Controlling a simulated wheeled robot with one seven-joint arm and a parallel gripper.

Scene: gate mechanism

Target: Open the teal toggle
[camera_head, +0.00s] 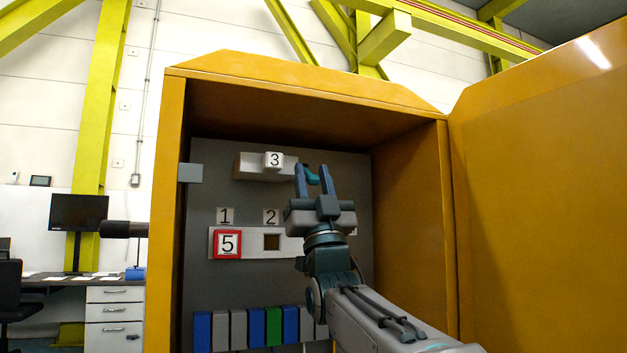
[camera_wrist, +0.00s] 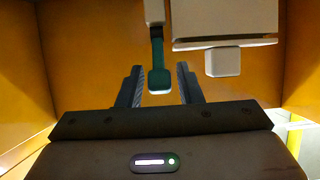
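The teal toggle (camera_head: 313,177) sticks out near the right end of the upper white block inside the orange cabinet. In the wrist view the toggle (camera_wrist: 158,74) hangs as a teal lever with a wider lower end. My gripper (camera_head: 313,176) is open, with its blue fingers reaching up on either side of the toggle. In the wrist view my gripper (camera_wrist: 159,82) has one finger to the left and one to the right of the toggle's lower end, with gaps on both sides. Part of the toggle is hidden by the fingers in the head view.
A white block with a 3 tile (camera_head: 274,160) is left of my gripper. Below are tiles 1 (camera_head: 225,215) and 2 (camera_head: 270,216), and a red-framed 5 tile (camera_head: 228,244). Coloured blocks (camera_head: 273,327) line the bottom. The cabinet's open door (camera_head: 540,190) is on the right.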

